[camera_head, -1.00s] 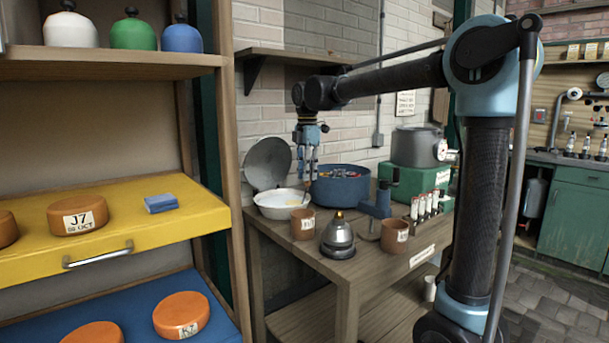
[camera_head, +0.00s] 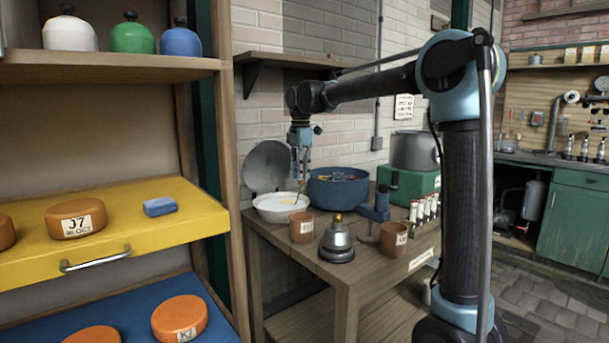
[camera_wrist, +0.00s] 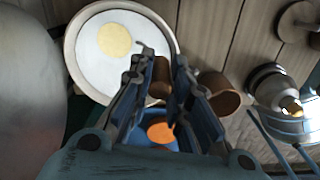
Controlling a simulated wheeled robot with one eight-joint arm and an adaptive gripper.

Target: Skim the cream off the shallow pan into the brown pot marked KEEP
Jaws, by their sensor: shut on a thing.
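The shallow pan (camera_head: 271,212) is white and round, on the left end of the wooden table. In the wrist view the pan (camera_wrist: 82,62) holds a pale yellow round patch of cream (camera_wrist: 115,40). My gripper (camera_head: 299,178) hangs over the pan's right side, shut on a thin tool (camera_head: 298,194) that reaches down toward the pan; its lower end is hard to make out. The fingers also show in the wrist view (camera_wrist: 165,85). One brown pot (camera_head: 302,229) stands just right of the pan, another (camera_head: 393,239) further right. Both labels are too small to read.
A metal burner-like vessel (camera_head: 337,240) stands between the brown pots. A blue tub (camera_head: 338,194) is behind, and a blue stand (camera_head: 377,205) beside it. A round grey lid (camera_head: 267,165) leans at the wall. The yellow shelf (camera_head: 130,215) is at the left.

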